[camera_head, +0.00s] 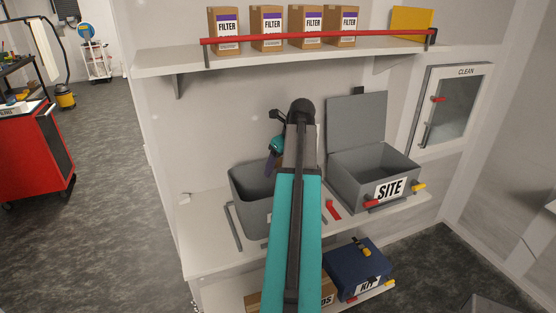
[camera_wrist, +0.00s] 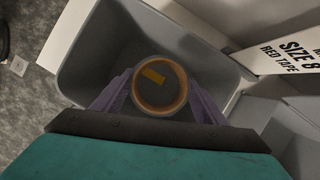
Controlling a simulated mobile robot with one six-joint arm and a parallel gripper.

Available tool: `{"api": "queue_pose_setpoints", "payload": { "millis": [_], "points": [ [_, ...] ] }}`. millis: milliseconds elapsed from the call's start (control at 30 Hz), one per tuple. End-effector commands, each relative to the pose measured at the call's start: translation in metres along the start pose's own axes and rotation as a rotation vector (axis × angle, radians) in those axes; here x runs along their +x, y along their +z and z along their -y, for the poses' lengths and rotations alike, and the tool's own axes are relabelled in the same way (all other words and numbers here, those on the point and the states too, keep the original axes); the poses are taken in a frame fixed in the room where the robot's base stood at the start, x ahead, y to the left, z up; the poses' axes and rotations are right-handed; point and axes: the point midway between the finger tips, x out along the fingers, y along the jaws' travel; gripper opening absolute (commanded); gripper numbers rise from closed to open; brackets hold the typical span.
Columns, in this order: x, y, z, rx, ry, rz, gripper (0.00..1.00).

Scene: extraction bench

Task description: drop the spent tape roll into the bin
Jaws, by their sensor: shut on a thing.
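The tape roll (camera_wrist: 158,96) is a dark round roll with an orange-brown rim and a yellow patch in its middle. My gripper (camera_wrist: 160,86) is shut on it, with a purple finger on each side. The open grey bin (camera_wrist: 72,70) lies below, and the roll shows over its inside. In the head view the bin (camera_head: 247,187) stands on the bench, partly covered by my arm. My gripper (camera_head: 273,162) is above its back right part there; the roll cannot be made out in that view.
An open grey SITE box (camera_head: 372,172) with its lid up stands right of the bin. A shelf (camera_head: 180,62) with several FILTER boxes and a red rail is above. A white card (camera_wrist: 285,50) reading "SIZE 8 RED TAPE" is close on the right in the wrist view.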

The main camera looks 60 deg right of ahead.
Motion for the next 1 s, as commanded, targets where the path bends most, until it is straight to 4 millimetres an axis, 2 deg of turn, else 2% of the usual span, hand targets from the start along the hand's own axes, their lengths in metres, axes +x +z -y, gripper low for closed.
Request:
{"api": "queue_pose_setpoints", "payload": {
  "millis": [233, 600, 633, 733, 1000],
  "points": [
    [0.014, -0.005, -0.001, -0.001, 0.000, 0.000, 0.45],
    [0.016, -0.006, -0.001, -0.002, 0.000, 0.000, 0.45],
    [0.016, -0.006, -0.001, -0.002, 0.001, 0.000, 0.71],
    [0.016, -0.006, -0.001, -0.002, 0.001, 0.000, 0.88],
    [0.016, -0.006, -0.001, -0.002, 0.001, 0.000, 0.88]
  ]
}}
